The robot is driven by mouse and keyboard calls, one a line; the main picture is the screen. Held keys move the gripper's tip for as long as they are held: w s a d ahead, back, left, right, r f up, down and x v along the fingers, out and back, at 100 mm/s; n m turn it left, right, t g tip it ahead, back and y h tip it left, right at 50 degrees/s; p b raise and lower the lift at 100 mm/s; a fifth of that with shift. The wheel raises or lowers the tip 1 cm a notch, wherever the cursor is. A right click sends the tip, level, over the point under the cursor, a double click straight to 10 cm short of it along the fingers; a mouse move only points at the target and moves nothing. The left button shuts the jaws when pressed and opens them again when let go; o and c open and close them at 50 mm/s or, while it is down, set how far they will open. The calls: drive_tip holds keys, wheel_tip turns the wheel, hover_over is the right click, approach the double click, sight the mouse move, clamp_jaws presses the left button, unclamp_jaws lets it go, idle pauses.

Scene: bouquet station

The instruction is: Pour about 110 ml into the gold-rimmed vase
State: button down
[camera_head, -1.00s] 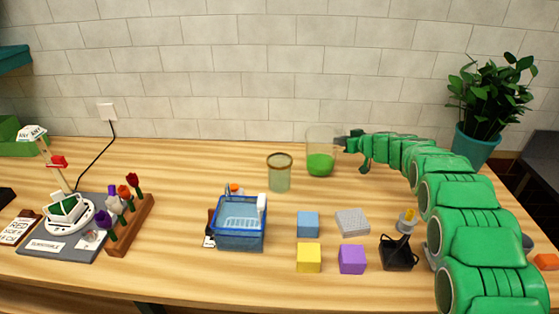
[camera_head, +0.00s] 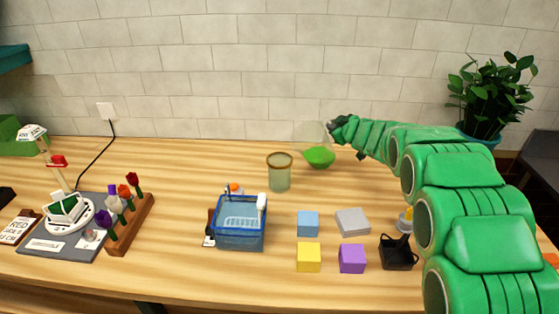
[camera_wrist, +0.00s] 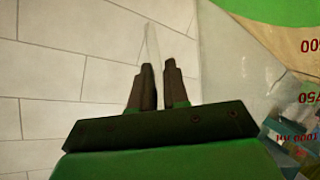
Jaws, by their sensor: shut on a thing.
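A clear beaker (camera_head: 308,134) with green liquid (camera_head: 320,157) in its lower part is held up by my gripper (camera_head: 334,128). It tilts to the left, with its mouth towards the gold-rimmed vase (camera_head: 279,174). The vase stands upright on the table, left of and nearer than the beaker. I see no stream between them, and cannot tell whether the vase holds liquid. In the wrist view, my gripper (camera_wrist: 158,85) is shut on a thin clear part of the beaker; the beaker's wall (camera_wrist: 250,75) with red markings fills the right side.
A blue basket (camera_head: 240,236), blue block (camera_head: 308,223), grey block (camera_head: 352,221), yellow block (camera_head: 308,257) and purple block (camera_head: 352,258) stand in front. A flower rack (camera_head: 130,225) is at left, a potted plant (camera_head: 490,95) at back right.

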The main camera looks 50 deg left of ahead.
sight(326, 119)
drive_tip(key=shift+n+t, duration=0.6)
drive_tip(key=shift+n, duration=0.3)
drive_tip(key=s+r, duration=0.1)
drive_tip(key=r, duration=0.2)
drive_tip(key=s+r, duration=0.1)
drive_tip(key=r, duration=0.1)
drive_tip(key=shift+s+a, duration=0.3)
drive_tip(key=shift+s, duration=0.05)
drive_tip(key=shift+s+r+n+t+p, duration=0.25)
drive_tip(key=shift+s+r+n, duration=0.15)
drive_tip(key=shift+r, duration=0.2)
drive_tip(key=shift+s+r+n+t+p, duration=0.25)
drive_tip(key=shift+r+n, duration=0.15)
drive_tip(key=shift+r, duration=0.2)
drive_tip(key=shift+s+a+r+n+y+p, duration=0.1)
drive_tip(key=shift+s+r+n+y+p, duration=0.05)
drive_tip(key=shift+s+n+y+p, duration=0.15)
drive_tip(key=shift+s+a+r+n+y+p, duration=0.1)
drive_tip(key=shift+s+n+p, duration=0.1)
drive_tip(key=shift+s+p, duration=0.15)
drive_tip(key=shift+s, duration=0.15)
